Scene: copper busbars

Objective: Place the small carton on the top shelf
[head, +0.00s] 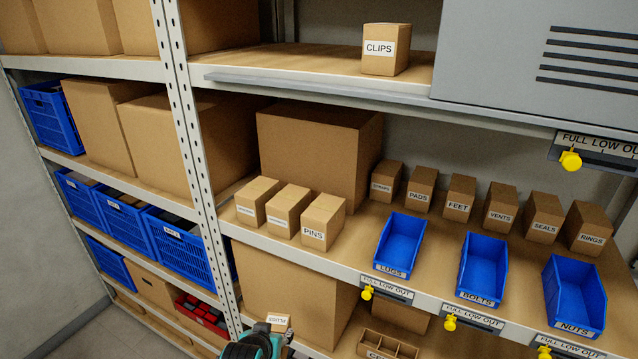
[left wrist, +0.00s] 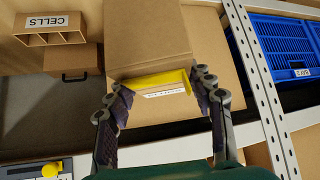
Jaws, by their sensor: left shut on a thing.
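My left gripper (head: 272,334) is at the bottom of the head view, in front of the lower shelving. It is shut on a small brown carton (head: 278,319) with a white label, whose lettering is hard to read. In the left wrist view, the carton (left wrist: 148,38) sits between the two fingers (left wrist: 164,92), with a yellow strip and white label at its near edge. The top shelf (head: 285,58) is high in the head view and carries a small carton marked CLIPS (head: 380,62). My right gripper is not in view.
The top shelf has bare room left of the CLIPS carton; a grey vented cabinet (head: 520,60) stands to its right. The shelf below holds a large carton (head: 310,140), several small cartons and blue bins (head: 400,240). A perforated upright (head: 195,130) stands left. A CELLS holder (left wrist: 52,30) is lower.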

